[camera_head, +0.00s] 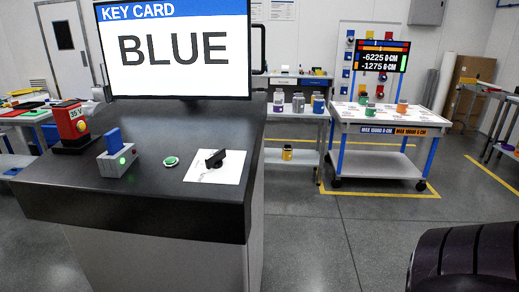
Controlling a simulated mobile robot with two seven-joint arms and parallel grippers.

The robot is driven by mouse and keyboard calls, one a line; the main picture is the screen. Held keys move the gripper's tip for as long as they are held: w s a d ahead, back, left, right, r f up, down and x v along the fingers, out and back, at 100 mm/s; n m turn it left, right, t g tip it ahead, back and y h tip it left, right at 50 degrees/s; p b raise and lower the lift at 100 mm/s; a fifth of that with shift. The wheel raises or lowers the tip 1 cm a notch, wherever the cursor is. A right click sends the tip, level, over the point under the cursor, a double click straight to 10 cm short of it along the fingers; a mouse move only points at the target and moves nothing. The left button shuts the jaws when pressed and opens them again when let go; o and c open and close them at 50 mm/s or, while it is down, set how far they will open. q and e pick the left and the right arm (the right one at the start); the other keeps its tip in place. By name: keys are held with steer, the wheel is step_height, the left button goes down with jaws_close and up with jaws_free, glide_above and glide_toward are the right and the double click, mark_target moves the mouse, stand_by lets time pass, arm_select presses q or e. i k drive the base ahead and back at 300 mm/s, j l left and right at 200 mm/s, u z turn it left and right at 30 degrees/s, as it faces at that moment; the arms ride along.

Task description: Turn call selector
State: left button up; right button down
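The selector appears to be a black knob (215,158) on a white square plate (228,169), on the right part of the dark counter (150,200). Its raised grip is tilted across the plate, with faint markings beside it. The markings are too small to read. Neither of my grippers is in view, and nothing touches the knob.
A green button (171,161), a grey box (112,165) with a blue card (114,141) and green light, and a red device (72,125) stand left of the knob. A screen (180,50) reading "KEY CARD BLUE" rises behind. A wheeled table (385,115) stands right.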

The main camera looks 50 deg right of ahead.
mark_target(215, 161)
steer(key=z, duration=1.25)
